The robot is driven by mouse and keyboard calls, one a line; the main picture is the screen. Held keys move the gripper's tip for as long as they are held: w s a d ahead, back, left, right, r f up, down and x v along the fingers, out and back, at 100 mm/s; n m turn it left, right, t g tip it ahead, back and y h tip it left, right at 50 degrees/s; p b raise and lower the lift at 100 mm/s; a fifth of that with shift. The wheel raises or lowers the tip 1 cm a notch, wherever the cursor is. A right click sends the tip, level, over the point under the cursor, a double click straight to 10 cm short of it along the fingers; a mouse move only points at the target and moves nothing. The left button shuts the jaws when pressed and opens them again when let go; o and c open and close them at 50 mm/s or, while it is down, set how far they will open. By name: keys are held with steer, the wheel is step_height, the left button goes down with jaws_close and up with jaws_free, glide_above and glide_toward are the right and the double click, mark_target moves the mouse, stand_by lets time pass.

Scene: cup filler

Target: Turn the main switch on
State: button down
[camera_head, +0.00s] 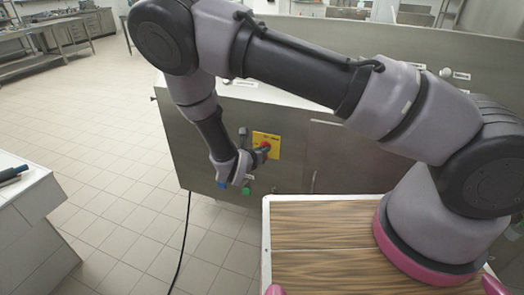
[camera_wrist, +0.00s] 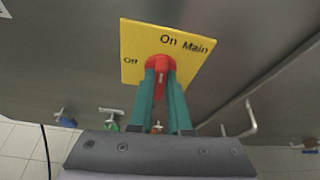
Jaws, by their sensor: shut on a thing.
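The main switch is a red rotary knob (camera_wrist: 159,62) on a yellow plate (camera_wrist: 133,48) marked "On", "Off" and "Main", on the steel front of the machine. In the head view the yellow plate (camera_head: 273,140) is partly hidden by my gripper (camera_head: 262,149). In the wrist view my gripper (camera_wrist: 161,82) is shut on the red knob, one teal finger on each side. The fingers hide the lower part of the knob, so I cannot tell for sure which mark it points to.
A bent metal handle (camera_wrist: 250,122) stands out to the right in the wrist view. A black cable (camera_head: 184,240) hangs to the floor.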

steer(key=shift+s+m+y, duration=0.1)
steer(key=shift+m+y, duration=0.3)
stand_by(0.4)
steer(key=c, duration=0.9)
jaws_free()
steer(key=shift+o, duration=0.2)
steer(key=v, duration=1)
steer(key=shift+s, duration=0.3)
steer(key=shift+r, duration=0.1)
